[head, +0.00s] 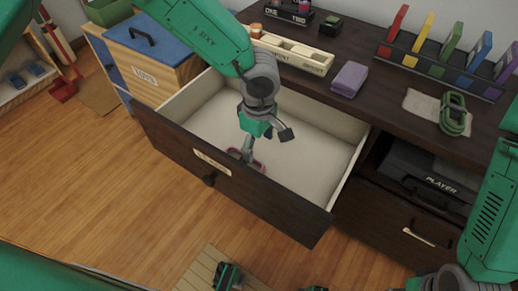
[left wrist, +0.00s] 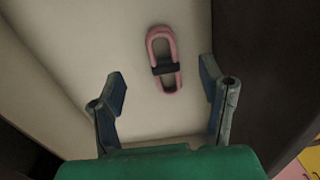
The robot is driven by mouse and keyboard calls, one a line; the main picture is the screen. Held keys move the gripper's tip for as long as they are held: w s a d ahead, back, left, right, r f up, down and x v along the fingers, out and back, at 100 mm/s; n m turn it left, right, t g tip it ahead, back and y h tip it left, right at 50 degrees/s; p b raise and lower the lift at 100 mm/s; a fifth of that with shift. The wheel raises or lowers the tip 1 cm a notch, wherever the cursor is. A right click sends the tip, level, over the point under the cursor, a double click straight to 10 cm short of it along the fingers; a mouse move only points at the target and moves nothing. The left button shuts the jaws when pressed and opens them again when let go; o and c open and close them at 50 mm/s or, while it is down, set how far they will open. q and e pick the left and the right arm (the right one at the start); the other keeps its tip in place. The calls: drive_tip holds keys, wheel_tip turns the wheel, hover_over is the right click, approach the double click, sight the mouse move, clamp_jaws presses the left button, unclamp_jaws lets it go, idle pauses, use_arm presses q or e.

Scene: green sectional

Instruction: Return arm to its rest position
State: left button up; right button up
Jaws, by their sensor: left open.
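My left gripper (head: 266,143) is open and empty, reaching down into the pulled-out drawer (head: 318,150). In the left wrist view its two fingers (left wrist: 163,78) stand wide apart. A pink loop with a dark band (left wrist: 164,60) lies on the pale drawer floor, beyond and between the fingers, not held. In the head view only part of the pink loop (head: 259,167) shows, near the drawer front, partly hidden by the gripper.
The dark desk holds a cream tray (head: 292,53), a purple block (head: 349,79), a green coiled cord (head: 453,114) and a rack of coloured pieces (head: 440,70). A blue-lidded wooden box (head: 148,60) stands left of the drawer. A black player (head: 425,175) sits right of it.

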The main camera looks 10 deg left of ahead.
use_arm(q)
drive_tip(key=shift+r, duration=0.45)
